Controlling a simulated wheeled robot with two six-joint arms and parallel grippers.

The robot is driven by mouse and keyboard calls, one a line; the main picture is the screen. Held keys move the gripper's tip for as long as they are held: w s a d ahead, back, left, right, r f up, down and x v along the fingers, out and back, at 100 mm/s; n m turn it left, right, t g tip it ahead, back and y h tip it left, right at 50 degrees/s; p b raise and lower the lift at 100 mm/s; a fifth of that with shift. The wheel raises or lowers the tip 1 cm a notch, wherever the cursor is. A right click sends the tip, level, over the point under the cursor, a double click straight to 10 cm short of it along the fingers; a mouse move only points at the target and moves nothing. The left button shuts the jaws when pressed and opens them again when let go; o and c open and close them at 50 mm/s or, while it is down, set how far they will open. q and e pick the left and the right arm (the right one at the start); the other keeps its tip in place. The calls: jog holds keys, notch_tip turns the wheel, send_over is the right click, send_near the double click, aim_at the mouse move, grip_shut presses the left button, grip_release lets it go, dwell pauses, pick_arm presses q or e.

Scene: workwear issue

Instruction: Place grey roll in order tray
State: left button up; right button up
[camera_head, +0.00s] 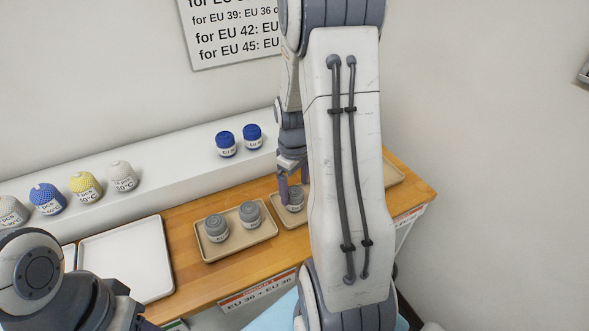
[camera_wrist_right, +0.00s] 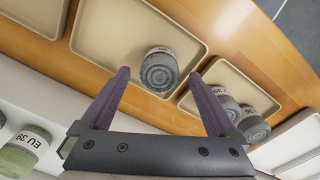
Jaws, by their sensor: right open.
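A grey roll (camera_head: 293,203) with a white label stands in a beige tray (camera_head: 279,221), partly hidden by my right arm. My right gripper (camera_head: 294,184) is open right at this roll, one finger at its left side. In the right wrist view the gripper (camera_wrist_right: 159,76) shows with the same grey roll (camera_wrist_right: 159,74) in the gap between its fingertips, not clamped. Two more grey rolls (camera_head: 217,228) (camera_head: 250,214) stand in another beige tray (camera_head: 225,254) to the left. Which tray is the order tray cannot be told. My left gripper is out of view.
An empty white tray (camera_head: 125,260) lies left of the beige ones. A green roll (camera_wrist_right: 22,150) shows in the right wrist view. My right forearm covers the bench's right part.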

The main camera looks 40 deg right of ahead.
aim_at(294, 193)
notch_tip(294, 193, up, 8)
jog(key=shift+a+r, duration=0.15)
jog(key=shift+a, duration=0.05)
jog(key=s+a+r+n, duration=0.1)
jog(key=a, duration=0.9)
jog(key=s+a+r+n, duration=0.1)
jog(key=s+a, duration=0.1)
jog(key=a, duration=0.7)
jog(key=s+a+n+y, duration=0.1)
jog(key=s+a+n, duration=0.1)
jog(key=s+a, duration=0.9)
jog(key=shift+s+a+r+n, duration=0.25)
jog(key=shift+s+r+n, duration=0.1)
jog(key=shift+s, duration=0.7)
